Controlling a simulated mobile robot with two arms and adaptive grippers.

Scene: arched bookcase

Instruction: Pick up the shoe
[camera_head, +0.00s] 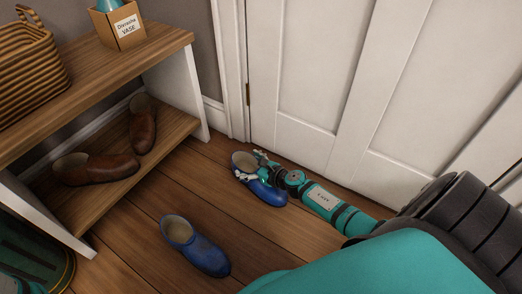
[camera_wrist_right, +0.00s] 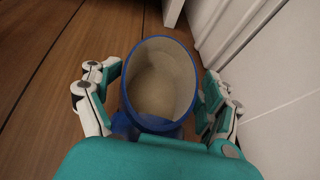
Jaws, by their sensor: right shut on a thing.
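A blue shoe (camera_head: 266,192) is on the wooden floor near the white door, with my right gripper (camera_head: 250,167) at its heel opening. In the right wrist view the shoe's blue rim and pale inside (camera_wrist_right: 160,80) sit between the two fingers of my right gripper (camera_wrist_right: 154,92). The gripper is shut on this shoe. The fingers' contact points are partly hidden beside the rim. A second blue shoe (camera_head: 197,248) lies apart on the floor, nearer to me. My left gripper is in neither view.
A white panelled door (camera_head: 310,70) stands close behind the held shoe. At left is a wooden shelf bench (camera_head: 110,60) with brown shoes (camera_head: 95,168) on its lower shelf, and a woven basket (camera_head: 32,70) and small box (camera_head: 120,27) on top. Floor between the shoes is clear.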

